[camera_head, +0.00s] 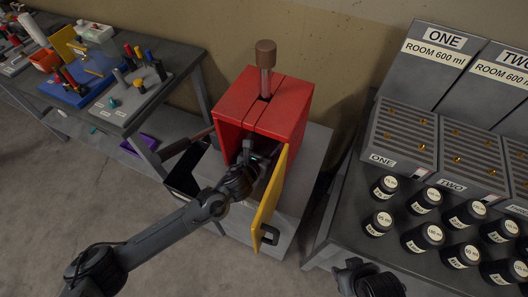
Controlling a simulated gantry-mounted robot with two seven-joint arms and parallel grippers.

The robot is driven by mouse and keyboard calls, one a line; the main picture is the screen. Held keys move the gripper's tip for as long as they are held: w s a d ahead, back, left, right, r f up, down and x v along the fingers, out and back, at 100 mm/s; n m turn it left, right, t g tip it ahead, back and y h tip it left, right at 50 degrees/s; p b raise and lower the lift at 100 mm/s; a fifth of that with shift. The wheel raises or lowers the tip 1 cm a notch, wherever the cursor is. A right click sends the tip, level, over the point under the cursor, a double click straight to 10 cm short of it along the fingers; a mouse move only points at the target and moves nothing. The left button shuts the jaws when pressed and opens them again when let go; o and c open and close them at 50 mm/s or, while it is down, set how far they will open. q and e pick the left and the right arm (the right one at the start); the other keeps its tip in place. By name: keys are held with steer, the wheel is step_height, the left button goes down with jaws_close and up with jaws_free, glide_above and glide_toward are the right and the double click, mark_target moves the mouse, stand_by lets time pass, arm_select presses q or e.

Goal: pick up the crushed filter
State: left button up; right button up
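A red box-shaped press (250,90) with a brown-knobbed plunger (265,54) on top stands on a grey stand at the middle. Its yellow door (269,200) is swung open toward me. My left gripper (257,157) reaches into the press's open front, beside the door. Its fingers are dark and mostly hidden in shadow, so I cannot tell whether they are open or shut. I cannot make out the crushed filter; the inside of the press is largely hidden by my gripper and arm. My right gripper (352,270) is low at the bottom edge, partly cut off, away from the press.
A table at right holds several black bottles (424,237), slotted racks (402,134) and grey "ROOM 600 ml" boxes (431,62). A bench at left carries a blue tray (80,92), an orange bin (45,62) and tools. The floor at lower left is clear.

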arm_select(q)
steer(key=c, duration=0.4)
steer(key=shift+r, duration=0.2)
